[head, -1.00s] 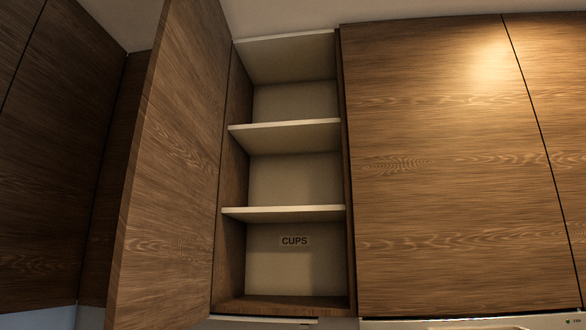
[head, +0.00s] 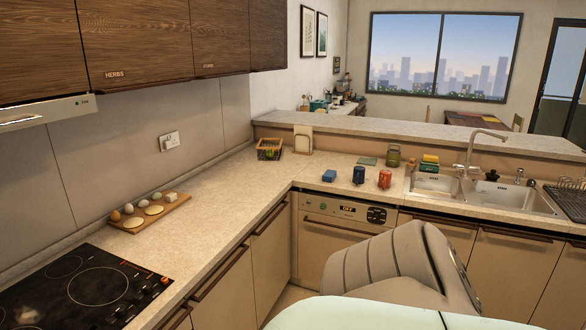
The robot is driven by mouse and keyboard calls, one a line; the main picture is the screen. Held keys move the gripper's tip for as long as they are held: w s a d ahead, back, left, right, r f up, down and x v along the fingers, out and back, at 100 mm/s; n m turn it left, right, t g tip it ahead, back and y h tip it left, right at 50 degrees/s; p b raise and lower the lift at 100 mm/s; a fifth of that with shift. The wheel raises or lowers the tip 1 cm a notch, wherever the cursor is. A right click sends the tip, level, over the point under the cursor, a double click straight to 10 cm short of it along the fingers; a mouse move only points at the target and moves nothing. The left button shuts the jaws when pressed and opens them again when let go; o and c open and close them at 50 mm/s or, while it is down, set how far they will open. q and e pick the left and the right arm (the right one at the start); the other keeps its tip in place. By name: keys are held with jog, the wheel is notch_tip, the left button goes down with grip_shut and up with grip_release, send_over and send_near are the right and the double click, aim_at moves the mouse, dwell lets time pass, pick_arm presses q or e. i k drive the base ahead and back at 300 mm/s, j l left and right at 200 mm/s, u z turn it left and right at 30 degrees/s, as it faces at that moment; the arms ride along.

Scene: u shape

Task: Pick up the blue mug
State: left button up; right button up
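Neither of my grippers is in view. A pale padded shape covers the bottom middle and right of the head view and hides part of the lower cabinets.
A corner countertop (head: 240,210) runs along the left and back. A stove (head: 80,290), an egg board (head: 150,212), a basket (head: 269,149), a green jar (head: 393,156) and a sink (head: 435,185) are on it. Counter in front of the mugs is clear.

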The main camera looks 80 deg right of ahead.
aim_at(359, 172)
jog(key=z, duration=2.85)
jog(key=i+j, duration=0.15)
jog(key=i, duration=0.75)
jog(key=i+j+u, duration=0.1)
jog(key=i, duration=0.85)
jog(key=j, duration=0.1)
